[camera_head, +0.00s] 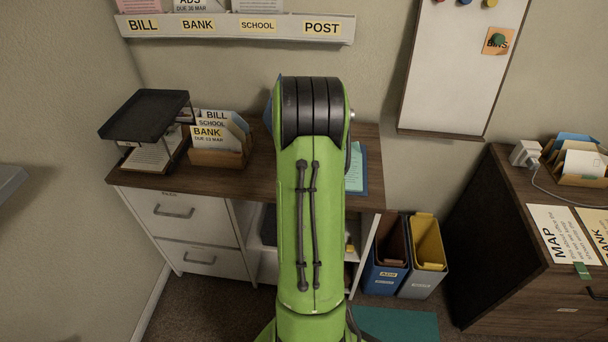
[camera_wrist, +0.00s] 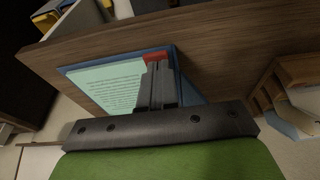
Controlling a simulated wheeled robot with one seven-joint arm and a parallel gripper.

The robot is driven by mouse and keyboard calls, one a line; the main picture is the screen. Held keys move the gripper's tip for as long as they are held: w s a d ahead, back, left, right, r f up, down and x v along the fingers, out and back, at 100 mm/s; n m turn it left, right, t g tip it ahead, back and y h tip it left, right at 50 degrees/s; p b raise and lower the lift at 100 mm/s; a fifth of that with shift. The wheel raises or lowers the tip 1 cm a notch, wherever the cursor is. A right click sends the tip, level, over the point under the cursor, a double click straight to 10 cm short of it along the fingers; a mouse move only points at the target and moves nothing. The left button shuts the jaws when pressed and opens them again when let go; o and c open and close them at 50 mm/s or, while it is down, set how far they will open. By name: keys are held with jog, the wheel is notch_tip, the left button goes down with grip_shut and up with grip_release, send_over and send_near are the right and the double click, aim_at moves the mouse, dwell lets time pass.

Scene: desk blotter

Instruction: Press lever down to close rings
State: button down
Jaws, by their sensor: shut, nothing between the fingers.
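A blue binder (camera_wrist: 187,88) with a printed pale green sheet (camera_wrist: 105,85) lies open on the brown desk in the wrist view. My gripper (camera_wrist: 156,68) reaches over the binder beside the sheet, with its fingers together and empty. A small red piece (camera_wrist: 155,57) shows right at the fingertips. I cannot tell whether it is the lever's end or whether the fingers touch it. The rings are hidden behind the fingers. In the head view, the green sheet (camera_head: 353,168) and blue binder edge (camera_head: 364,172) show right of my green arm, which hides my gripper.
A wooden file sorter (camera_head: 219,158) and a black tray stand (camera_head: 146,115) occupy the desk's left side. Blue (camera_head: 386,279) and yellow-lined (camera_head: 424,284) bins stand on the floor right of the desk. A whiteboard (camera_head: 459,70) hangs above. Some bare desk shows around the binder.

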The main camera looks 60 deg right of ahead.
jog(key=r+p, duration=0.2)
jog(key=r, duration=0.1)
jog(key=r+p, duration=0.1)
jog(key=shift+w+d+r, duration=0.15)
jog(key=shift+w+d, duration=0.05)
jog(key=shift+d, duration=0.05)
jog(key=s+a+r+p, duration=0.1)
jog(key=s+a+r, duration=0.1)
jog(key=a+r, duration=0.4)
jog(key=shift+s+r, duration=0.4)
jog(key=w+a+r+n+t+p, duration=0.2)
jog(key=w+a+r+n+p, duration=0.15)
jog(key=a+r, duration=0.6)
jog(key=s+a+r+n+t+y+p, duration=0.1)
jog(key=s+a+r+n, duration=0.2)
jog(key=a, duration=0.4)
jog(key=s+a+r+n+p, duration=0.1)
jog(key=s+a+r+n, duration=0.2)
jog(key=a, duration=0.5)
jog(key=s+a+r+n+t+y+p, duration=0.1)
jog(key=s+a+r+n, duration=0.2)
jog(key=a, duration=0.4)
jog(key=shift+a+n+t+y+p, duration=0.3)
jog(key=shift+n+p, duration=0.05)
jog(key=shift+n, duration=0.1)
jog(key=shift+s, duration=0.1)
